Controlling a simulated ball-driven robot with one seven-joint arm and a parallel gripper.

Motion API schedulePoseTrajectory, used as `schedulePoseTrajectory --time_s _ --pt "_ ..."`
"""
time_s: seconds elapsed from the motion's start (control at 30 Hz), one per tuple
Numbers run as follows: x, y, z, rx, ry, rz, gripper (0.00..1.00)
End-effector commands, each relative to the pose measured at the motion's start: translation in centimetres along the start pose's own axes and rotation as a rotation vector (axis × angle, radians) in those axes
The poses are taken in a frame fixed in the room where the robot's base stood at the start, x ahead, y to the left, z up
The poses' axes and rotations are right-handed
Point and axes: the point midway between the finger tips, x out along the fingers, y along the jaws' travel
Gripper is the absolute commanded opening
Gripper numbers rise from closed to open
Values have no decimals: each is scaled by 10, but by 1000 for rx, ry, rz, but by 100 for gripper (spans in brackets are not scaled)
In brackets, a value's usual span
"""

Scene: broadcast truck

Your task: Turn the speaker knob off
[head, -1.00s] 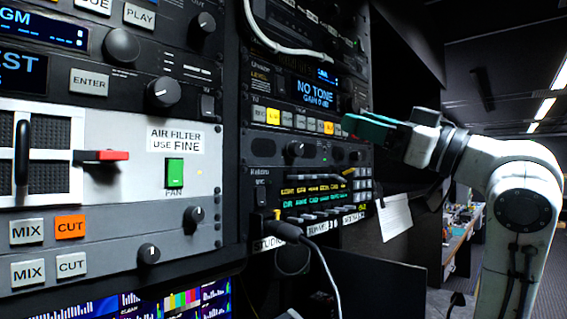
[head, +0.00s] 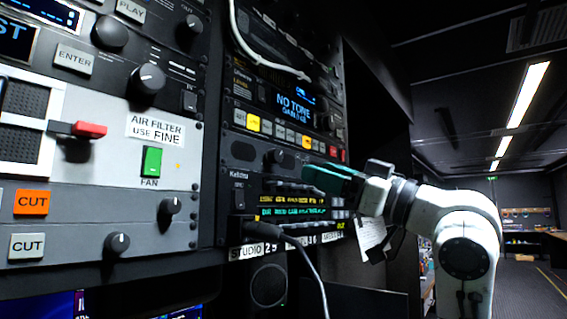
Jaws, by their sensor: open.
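The rack carries several black knobs, and no readable label marks one as the speaker knob. A small black knob (head: 275,156) sits on the dark panel under a row of white and yellow buttons. A speaker-like round grille (head: 268,285) shows below the rack. My gripper (head: 318,178), with teal fingers, is open and points left in front of the rack's right part, near the lit green and yellow display panel (head: 292,206). It appears lower and to the right of that small knob. The gap between fingers and panel cannot be judged, and the fingers hide part of the panel.
A white cable (head: 262,55) loops over the upper rack. On the left, a grey panel holds a red-tipped lever (head: 88,130) and a green fan switch (head: 151,161). The aisle on the right is open.

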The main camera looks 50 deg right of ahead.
Motion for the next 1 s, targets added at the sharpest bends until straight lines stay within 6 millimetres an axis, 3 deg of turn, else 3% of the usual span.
schedulePoseTrajectory --time_s 0.3,0.5,0.93,1.0 --pt "60 0 -3 1 -1 -3 56" --pt "84 -1 -2 0 -1 -3 56" --pt "91 -1 0 -1 0 -1 56" --pt "91 -1 0 -1 0 -1 49"
